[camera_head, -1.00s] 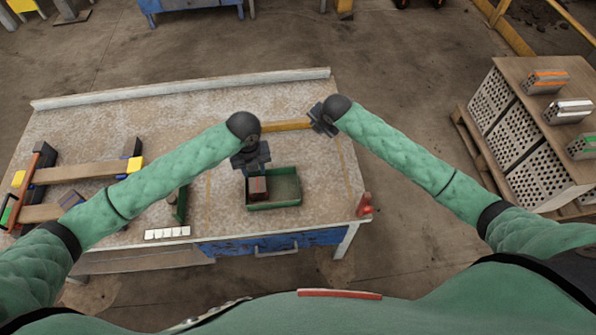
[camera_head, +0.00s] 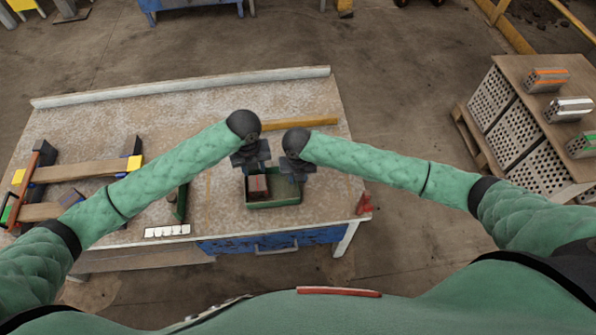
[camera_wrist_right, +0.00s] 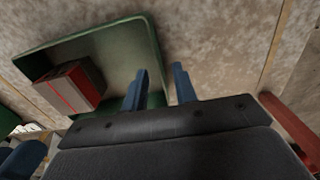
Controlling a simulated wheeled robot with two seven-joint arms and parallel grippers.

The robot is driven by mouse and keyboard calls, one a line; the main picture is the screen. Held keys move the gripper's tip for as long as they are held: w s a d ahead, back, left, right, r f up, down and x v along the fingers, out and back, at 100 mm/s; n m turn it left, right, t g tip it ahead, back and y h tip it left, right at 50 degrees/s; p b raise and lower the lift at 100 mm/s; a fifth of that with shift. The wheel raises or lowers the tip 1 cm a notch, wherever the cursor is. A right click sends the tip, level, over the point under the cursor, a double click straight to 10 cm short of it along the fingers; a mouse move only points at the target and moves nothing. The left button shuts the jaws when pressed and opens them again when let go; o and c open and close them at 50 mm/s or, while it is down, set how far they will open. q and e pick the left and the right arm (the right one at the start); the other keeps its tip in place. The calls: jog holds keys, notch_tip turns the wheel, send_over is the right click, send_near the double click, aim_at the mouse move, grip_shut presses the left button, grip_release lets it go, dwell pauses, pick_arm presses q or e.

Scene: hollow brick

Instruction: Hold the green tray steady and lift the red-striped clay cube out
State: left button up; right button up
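The green tray (camera_head: 285,203) stands on the table near its front edge. The red-striped clay cube (camera_head: 258,187) sits inside it at the left; both show in the right wrist view, the cube (camera_wrist_right: 72,88) at the left end of the tray (camera_wrist_right: 95,40). My left gripper (camera_head: 252,168) is above the tray's back left, close to the cube; its fingers are too small to judge. My right gripper (camera_head: 298,174) is over the tray's back right corner. In the right wrist view its fingers (camera_wrist_right: 163,85) are apart, with the tray's wall end near the gap; contact cannot be told.
A yellow bar (camera_head: 305,123) lies behind the tray. A clamp frame with wooden bars (camera_head: 85,172) lies at the left. A red object (camera_head: 364,204) stands at the front right corner. White pieces (camera_head: 167,231) lie along the front edge.

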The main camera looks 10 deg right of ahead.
jog(key=shift+f, duration=1.7)
jog(key=shift+c, duration=0.2)
